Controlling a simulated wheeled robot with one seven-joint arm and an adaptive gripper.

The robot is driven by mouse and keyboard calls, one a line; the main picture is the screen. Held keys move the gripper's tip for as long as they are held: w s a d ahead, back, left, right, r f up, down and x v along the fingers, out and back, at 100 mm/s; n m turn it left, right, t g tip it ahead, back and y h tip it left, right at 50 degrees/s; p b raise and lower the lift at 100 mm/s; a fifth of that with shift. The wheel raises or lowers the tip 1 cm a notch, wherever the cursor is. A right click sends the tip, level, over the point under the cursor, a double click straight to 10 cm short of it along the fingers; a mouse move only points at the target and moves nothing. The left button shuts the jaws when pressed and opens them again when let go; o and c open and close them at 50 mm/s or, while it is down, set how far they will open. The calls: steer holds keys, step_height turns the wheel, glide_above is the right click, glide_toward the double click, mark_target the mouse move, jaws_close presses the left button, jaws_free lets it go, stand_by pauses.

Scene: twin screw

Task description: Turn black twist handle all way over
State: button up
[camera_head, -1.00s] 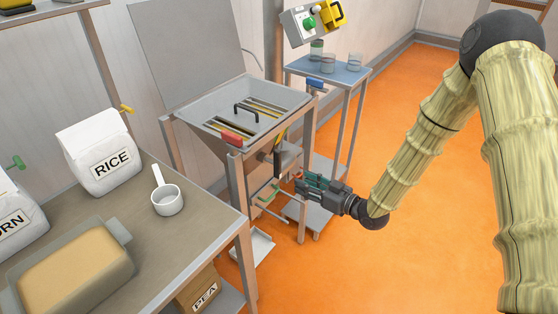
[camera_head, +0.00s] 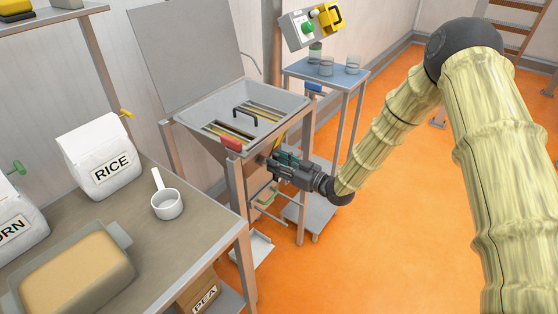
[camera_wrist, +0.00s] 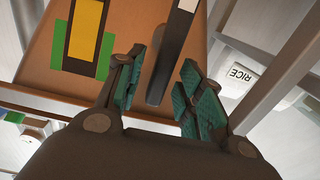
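The black twist handle (camera_wrist: 170,65) shows in the wrist view as a long dark bar with a pale upper end, in front of a brown panel (camera_wrist: 125,25). My gripper (camera_wrist: 163,62) is open, with teal-padded fingers on either side of the bar; I cannot tell whether they touch it or how deep it sits between them. In the head view my gripper (camera_head: 275,164) is at the front of the grey hopper machine (camera_head: 245,103), below its rim. There the gripper largely hides the handle.
A yellow strip in a black frame with green marks (camera_wrist: 85,35) is beside the handle. A bench (camera_head: 215,218) with a rice bag (camera_head: 100,165) and scoop (camera_head: 167,204) stands left. A blue-topped stand (camera_head: 325,75) with glasses is behind. Orange floor is clear at right.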

steer(key=shift+w+a, duration=0.25)
steer(key=shift+a, duration=0.15)
jaws_close()
steer(key=shift+d, duration=0.25)
